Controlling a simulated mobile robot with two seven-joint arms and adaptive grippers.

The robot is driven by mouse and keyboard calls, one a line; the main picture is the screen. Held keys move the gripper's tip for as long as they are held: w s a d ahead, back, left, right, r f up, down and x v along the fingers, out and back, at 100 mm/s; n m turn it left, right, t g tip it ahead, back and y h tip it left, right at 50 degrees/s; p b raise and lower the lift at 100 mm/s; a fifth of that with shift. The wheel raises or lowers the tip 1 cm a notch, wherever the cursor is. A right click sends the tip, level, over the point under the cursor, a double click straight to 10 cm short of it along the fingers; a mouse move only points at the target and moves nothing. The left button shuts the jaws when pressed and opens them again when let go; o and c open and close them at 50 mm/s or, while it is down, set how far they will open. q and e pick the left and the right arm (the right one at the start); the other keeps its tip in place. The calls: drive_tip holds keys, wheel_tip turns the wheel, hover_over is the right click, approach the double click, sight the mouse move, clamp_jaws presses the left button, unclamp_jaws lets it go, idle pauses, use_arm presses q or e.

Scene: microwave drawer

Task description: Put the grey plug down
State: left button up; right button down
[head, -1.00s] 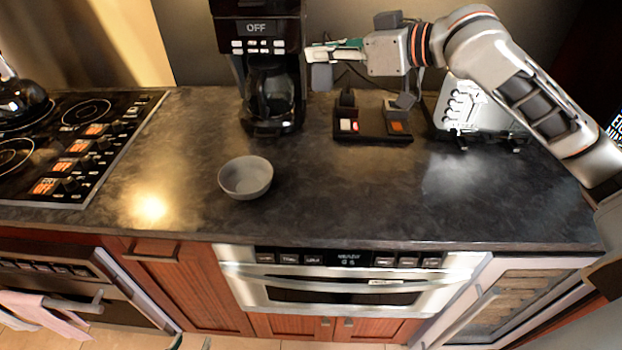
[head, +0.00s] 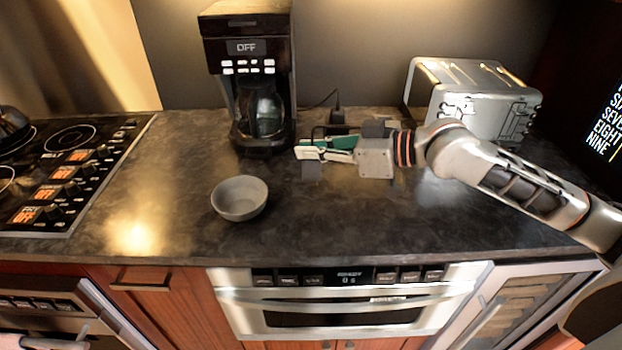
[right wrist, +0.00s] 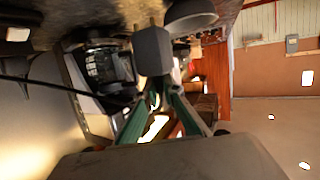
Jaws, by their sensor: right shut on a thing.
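The grey plug (head: 311,171) is a small grey block at the tips of my right gripper (head: 306,150), low over the dark counter, right of the coffee maker. In the right wrist view the plug (right wrist: 152,50) is between the shut fingertips (right wrist: 155,97), with its prongs pointing away toward the top of the picture. Whether the plug touches the counter cannot be told. My left gripper is not in view.
The coffee maker (head: 250,85) stands just left of my gripper, the grey bowl (head: 240,198) in front of it. A black plug with a cord (head: 337,117) is behind my gripper. A toaster (head: 470,95) stands back right. The counter front (head: 350,225) is clear.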

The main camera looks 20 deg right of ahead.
sight(311, 176)
drive_tip(key=shift+f+b, duration=0.4)
drive_tip(key=shift+f, duration=3)
drive_tip(key=shift+f, duration=0.15)
drive_tip(key=c, duration=2.2)
unclamp_jaws()
